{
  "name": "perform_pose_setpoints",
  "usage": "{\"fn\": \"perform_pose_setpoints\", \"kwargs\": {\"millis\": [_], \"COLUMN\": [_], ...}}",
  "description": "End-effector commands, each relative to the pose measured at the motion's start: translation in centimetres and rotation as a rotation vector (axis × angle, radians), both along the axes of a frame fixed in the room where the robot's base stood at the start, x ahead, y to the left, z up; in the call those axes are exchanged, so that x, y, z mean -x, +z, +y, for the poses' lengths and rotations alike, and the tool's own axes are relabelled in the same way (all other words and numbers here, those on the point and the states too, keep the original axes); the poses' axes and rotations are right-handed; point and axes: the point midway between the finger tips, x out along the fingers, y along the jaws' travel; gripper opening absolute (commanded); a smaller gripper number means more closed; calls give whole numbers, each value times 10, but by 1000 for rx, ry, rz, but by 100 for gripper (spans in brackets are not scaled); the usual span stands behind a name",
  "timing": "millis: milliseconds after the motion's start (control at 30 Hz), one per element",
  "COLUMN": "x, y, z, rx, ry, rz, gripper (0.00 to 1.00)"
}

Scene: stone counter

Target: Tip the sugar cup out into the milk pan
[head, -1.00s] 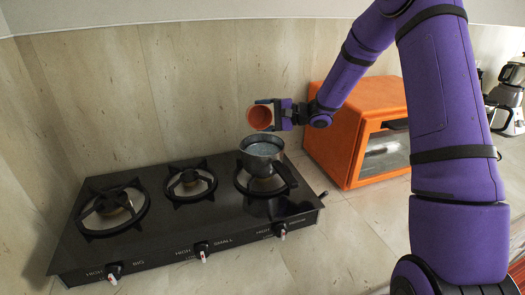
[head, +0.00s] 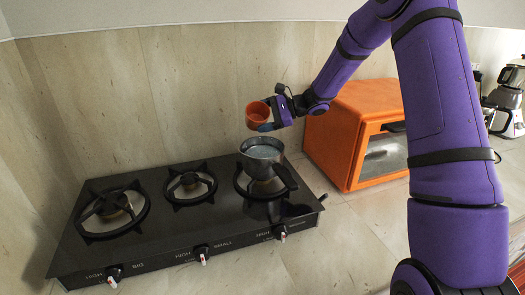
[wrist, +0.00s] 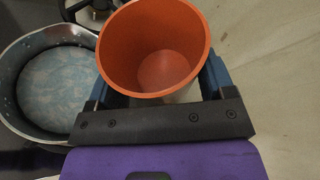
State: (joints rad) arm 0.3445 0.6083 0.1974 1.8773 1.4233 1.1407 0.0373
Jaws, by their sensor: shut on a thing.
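The orange cup (head: 258,115) is held in my gripper (head: 268,116), above the milk pan in the head view. The cup is close to upright, and its inside looks empty in the wrist view (wrist: 153,50). My gripper's fingers (wrist: 157,85) are shut on both sides of the cup. The milk pan (head: 262,170) is a grey metal pan on the right burner, holding a pale bluish-white content. In the wrist view the pan (wrist: 12,100) lies to the left of the cup and lower. No sugar grains can be made out.
The black three-burner stove (head: 150,240) has its other two burners bare. An orange oven (head: 350,125) stands close on the right. A wall runs behind the stove.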

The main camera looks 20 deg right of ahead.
Motion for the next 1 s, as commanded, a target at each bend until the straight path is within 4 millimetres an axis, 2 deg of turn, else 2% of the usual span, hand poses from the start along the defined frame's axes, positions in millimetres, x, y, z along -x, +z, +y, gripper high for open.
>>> {"fn": "perform_pose_setpoints", "kwargs": {"millis": [267, 467, 700, 1000], "x": [-15, -25, -39, -46], "y": [8, 0, -25, -57], "z": [-1, -2, -3, -4], "rx": [-14, -28, -46, -57], "ry": [1, 2, 3, 2], "rz": [149, 281, 461, 573], "gripper": [46, 46, 46, 46]}}
